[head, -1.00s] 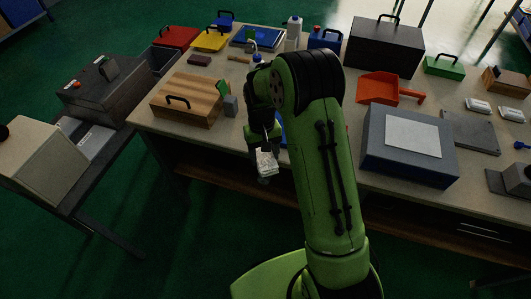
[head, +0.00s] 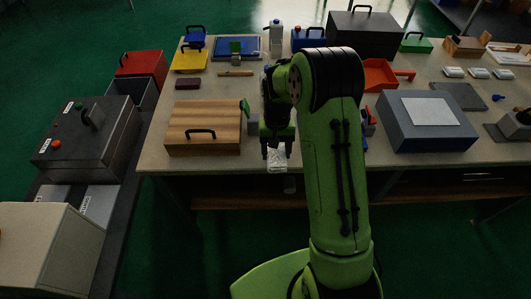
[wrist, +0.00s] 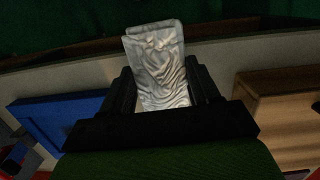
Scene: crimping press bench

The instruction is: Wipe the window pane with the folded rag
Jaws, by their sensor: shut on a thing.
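My gripper (head: 277,150) is shut on the folded rag (head: 277,161), a pale, crumpled cloth. It holds the rag just past the bench's front edge in the head view. In the wrist view the rag (wrist: 158,65) sits between the two dark fingers (wrist: 162,95) and sticks out beyond them. I cannot make out a window pane for certain in either view.
A wooden box (head: 203,128) with a black handle stands left of my gripper on the bench (head: 225,92). A grey-blue box (head: 425,122) stands to the right. A dark machine (head: 85,138) stands on a side table at left. Dark green floor lies in front.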

